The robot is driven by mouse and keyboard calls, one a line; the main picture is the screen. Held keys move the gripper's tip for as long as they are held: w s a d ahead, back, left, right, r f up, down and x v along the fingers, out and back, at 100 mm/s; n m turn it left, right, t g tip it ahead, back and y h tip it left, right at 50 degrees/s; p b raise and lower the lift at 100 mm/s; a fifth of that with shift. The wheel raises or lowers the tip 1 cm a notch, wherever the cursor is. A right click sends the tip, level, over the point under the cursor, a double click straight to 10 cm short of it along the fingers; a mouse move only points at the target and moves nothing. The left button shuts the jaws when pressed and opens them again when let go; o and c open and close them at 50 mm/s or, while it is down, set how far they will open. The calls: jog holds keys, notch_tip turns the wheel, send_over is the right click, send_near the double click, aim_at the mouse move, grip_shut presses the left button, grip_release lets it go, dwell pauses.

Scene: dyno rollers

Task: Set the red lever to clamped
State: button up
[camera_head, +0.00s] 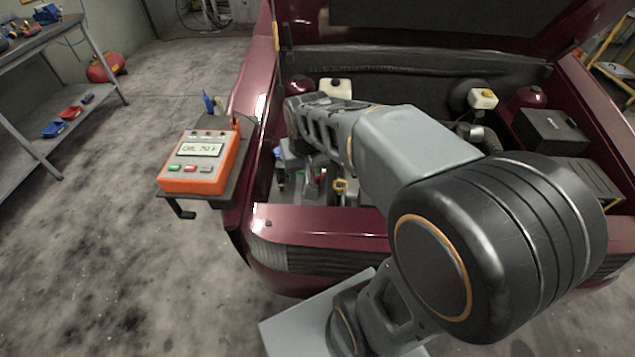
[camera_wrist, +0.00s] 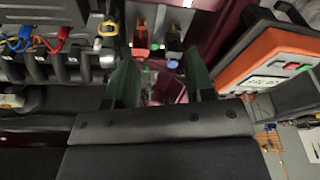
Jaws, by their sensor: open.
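The red lever (camera_wrist: 141,40) shows in the wrist view at the top middle, beside a dark lever-like part (camera_wrist: 172,40) with a pale end. My gripper (camera_wrist: 159,66) is open, with its two dark green fingers apart and nothing seen between them. The red lever lies just beyond the fingertips, nearer the left finger; I see no contact. In the head view my arm reaches over the car's front into the engine bay. There the gripper and the lever are largely hidden or too small to make out, so the lever's setting is unclear.
An orange tester (camera_head: 201,162) sits on a side shelf at the left of the dark red car (camera_head: 330,222); it also shows in the wrist view (camera_wrist: 262,58). An engine part with coloured wires (camera_wrist: 50,45) lies left of the fingers. The raised hood hangs over the bay.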

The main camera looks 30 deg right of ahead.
jog(key=w+d+f+m+g+p, duration=0.1)
jog(key=w+d+f+m, duration=0.1)
jog(key=w+d+f, duration=0.35)
jog(key=w+d+f+m+g+p, duration=0.1)
jog(key=w+d+f+m+g, duration=0.15)
jog(key=w+f, duration=0.45)
jog(key=shift+t, duration=0.45)
jog(key=f, duration=0.4)
jog(key=f+p, duration=0.1)
jog(key=f, duration=0.3)
jog(key=w+f, duration=0.1)
jog(key=f, duration=0.3)
jog(key=shift+d, duration=0.35)
jog(key=shift+f, duration=0.7)
jog(key=shift+c, duration=0.3)
jog(key=shift+n, duration=0.25)
grip_shut()
